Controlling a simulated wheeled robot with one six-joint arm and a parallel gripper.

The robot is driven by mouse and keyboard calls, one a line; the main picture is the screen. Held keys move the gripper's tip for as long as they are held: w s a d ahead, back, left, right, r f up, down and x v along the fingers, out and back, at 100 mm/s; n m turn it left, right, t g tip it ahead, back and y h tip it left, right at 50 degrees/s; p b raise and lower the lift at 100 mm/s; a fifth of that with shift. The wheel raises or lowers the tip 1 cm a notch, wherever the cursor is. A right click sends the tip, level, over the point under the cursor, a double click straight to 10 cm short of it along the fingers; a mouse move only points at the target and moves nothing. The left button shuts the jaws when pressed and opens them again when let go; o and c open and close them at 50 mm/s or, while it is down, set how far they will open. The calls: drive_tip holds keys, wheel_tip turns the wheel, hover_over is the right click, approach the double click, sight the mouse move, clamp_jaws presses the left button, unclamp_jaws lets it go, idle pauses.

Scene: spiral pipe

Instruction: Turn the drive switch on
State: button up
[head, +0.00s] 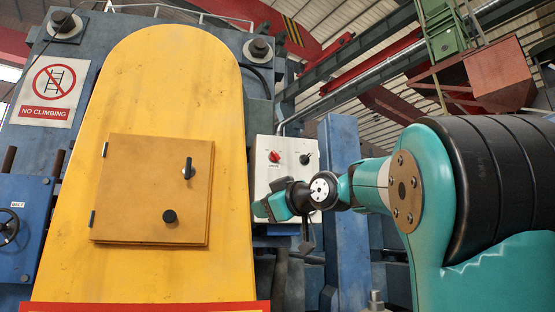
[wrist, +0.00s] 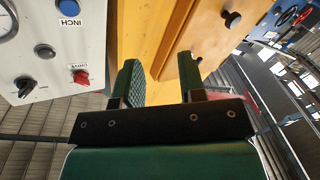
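My gripper (head: 268,207) is in front of the panel's lower part, below the red knob in the head view, and hides some of the panel. In the wrist view my gripper (wrist: 161,80) has its two fingers apart with nothing between them; the red knob is left of them.
A black knob (head: 305,159) sits right of the red one. A yellow housing (head: 170,75) with an orange hatch (head: 140,190) stands left of the panel. A blue post (head: 343,145) stands right.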

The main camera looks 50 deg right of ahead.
drive_tip(key=s+d+r+n+t+h, duration=0.1)
drive_tip(key=s+d+r+h, duration=0.1)
drive_tip(key=s+d+r, duration=0.3)
drive_tip(key=s+d+r+t+h, duration=0.1)
drive_tip(key=s+d+r+h, duration=0.15)
drive_tip(key=r, duration=0.45)
drive_tip(key=p, duration=1.1)
approach(276, 154)
drive_tip(key=shift+t, duration=0.3)
drive_tip(key=x, duration=0.8)
drive_tip(key=shift+f, duration=0.15)
drive_tip(key=shift+w+d+p, duration=0.15)
drive_tip(key=shift+w+p, duration=0.15)
drive_tip(key=shift+w, duration=0.15)
drive_tip(key=shift+s, duration=0.1)
clamp_jaws()
